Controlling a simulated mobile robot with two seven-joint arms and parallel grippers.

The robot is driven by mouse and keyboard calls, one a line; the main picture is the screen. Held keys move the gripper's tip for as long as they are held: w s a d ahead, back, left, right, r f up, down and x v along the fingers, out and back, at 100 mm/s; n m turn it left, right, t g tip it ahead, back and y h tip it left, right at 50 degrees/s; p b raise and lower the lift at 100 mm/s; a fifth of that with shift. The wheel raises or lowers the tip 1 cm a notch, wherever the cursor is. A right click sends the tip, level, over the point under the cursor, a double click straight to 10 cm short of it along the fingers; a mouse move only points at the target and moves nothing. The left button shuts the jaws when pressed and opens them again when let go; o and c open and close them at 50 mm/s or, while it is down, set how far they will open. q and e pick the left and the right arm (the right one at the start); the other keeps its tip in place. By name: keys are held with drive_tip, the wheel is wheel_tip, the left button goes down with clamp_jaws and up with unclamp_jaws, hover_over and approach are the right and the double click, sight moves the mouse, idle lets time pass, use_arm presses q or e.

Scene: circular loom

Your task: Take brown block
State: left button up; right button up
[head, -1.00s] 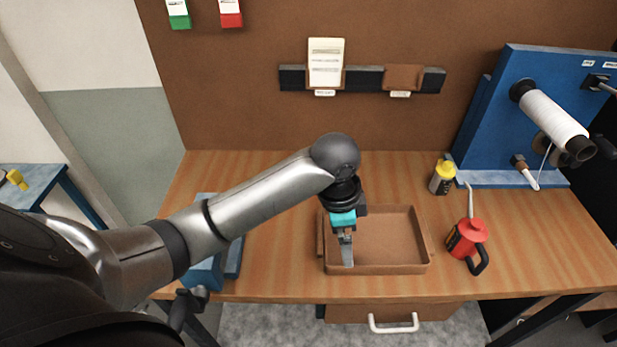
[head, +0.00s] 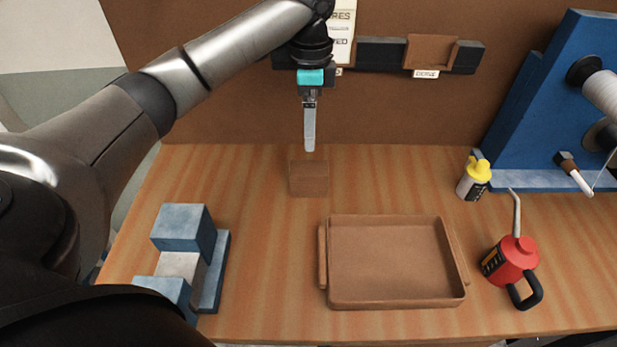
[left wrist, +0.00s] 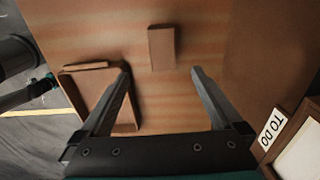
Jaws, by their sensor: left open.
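The brown block (head: 309,181) stands on the wooden table, behind and to the left of the brown tray. My left gripper (head: 309,148) is open and points down, above and behind the block in the head view. In the left wrist view the block (left wrist: 162,47) lies ahead of the open fingers (left wrist: 162,78), apart from them, with nothing between the fingertips. My right gripper is not in view.
The empty brown tray (head: 395,303) sits at the front middle of the table. A red oil can (head: 514,262) and a yellow-capped bottle (head: 474,180) stand to the right. A blue fixture (head: 183,229) is at the left.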

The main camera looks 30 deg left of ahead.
sight(309, 167)
use_arm(q)
drive_tip(key=f+b, duration=0.1)
drive_tip(key=f, duration=0.4)
drive_tip(key=f+b, duration=0.1)
drive_tip(key=f, duration=0.4)
drive_tip(key=shift+w+a+f, duration=0.15)
drive_tip(key=shift+w+f, duration=0.05)
drive_tip(key=shift+s+a+f+b, duration=0.1)
drive_tip(key=shift+f+b, duration=0.45)
drive_tip(key=shift+f, duration=2.4)
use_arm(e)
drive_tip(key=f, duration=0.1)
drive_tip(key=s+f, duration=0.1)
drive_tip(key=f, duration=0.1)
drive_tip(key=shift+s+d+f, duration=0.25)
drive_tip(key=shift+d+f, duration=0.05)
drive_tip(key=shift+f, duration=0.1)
use_arm(q)
drive_tip(key=shift+c, duration=0.2)
drive_tip(key=c, duration=0.4)
clamp_jaws()
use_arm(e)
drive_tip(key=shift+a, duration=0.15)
use_arm(q)
drive_tip(key=shift+r, duration=0.1)
